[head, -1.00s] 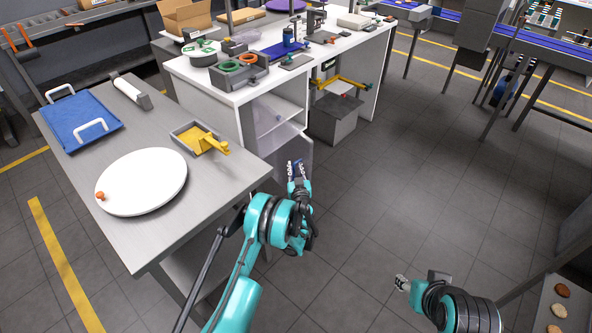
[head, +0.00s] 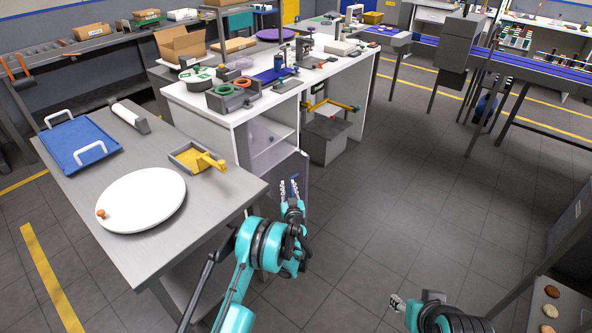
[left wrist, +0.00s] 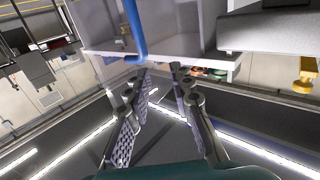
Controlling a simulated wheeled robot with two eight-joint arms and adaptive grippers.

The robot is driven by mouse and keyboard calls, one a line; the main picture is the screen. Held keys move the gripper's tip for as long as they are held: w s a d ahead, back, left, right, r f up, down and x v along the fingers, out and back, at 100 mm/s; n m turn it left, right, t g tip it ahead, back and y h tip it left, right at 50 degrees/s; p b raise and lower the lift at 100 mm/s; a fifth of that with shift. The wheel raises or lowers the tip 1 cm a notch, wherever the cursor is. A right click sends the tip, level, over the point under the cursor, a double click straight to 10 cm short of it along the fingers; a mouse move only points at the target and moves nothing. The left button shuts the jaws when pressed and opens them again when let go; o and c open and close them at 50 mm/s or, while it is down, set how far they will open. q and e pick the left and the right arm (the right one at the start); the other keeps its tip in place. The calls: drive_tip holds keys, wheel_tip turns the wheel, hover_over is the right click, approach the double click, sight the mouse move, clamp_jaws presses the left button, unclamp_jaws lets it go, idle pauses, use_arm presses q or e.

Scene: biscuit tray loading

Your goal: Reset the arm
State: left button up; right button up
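My left gripper (head: 289,188) is in front of the white workbench, beside the right corner of the grey table. In the left wrist view its two fingers (left wrist: 160,75) stand apart with nothing held between them. A blue bar (left wrist: 135,30) shows just beyond the fingertips there; whether it touches them I cannot tell. My right gripper (head: 397,302) is low over the floor at the bottom right, small and partly seen, so its finger state is unclear.
The grey table (head: 225,205) holds a blue tray (head: 75,140), a white round plate (head: 140,200) and a grey bin (head: 185,160) with a yellow scoop. The white workbench (head: 225,130) stands behind, with a grey box (head: 325,140) below. Open floor (head: 410,190) lies to the right.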

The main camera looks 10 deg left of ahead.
use_arm(q)
drive_tip(key=s+a+r+g, duration=0.3)
drive_tip(key=s+r, duration=0.5)
drive_tip(key=r, duration=0.3)
drive_tip(key=s+a+r+g, duration=0.3)
drive_tip(key=s+r, duration=0.5)
drive_tip(key=r, duration=0.3)
drive_tip(key=s+d+f+m+g+h, duration=0.1)
drive_tip(key=s+d+h, duration=0.1)
drive_tip(key=s, duration=0.9)
drive_tip(key=s+d+f+m+g+h, duration=0.1)
drive_tip(key=s+d+f+h, duration=0.1)
drive_tip(key=s, duration=0.9)
drive_tip(key=s+d+f+m+g+h, duration=0.1)
drive_tip(key=s+d, duration=0.3)
drive_tip(key=s, duration=0.7)
drive_tip(key=shift+d+f+m+g+h, duration=0.15)
drive_tip(key=shift+d+m+g+h, duration=0.1)
drive_tip(key=shift+m+g+h, duration=0.25)
drive_tip(key=shift+w, duration=0.1)
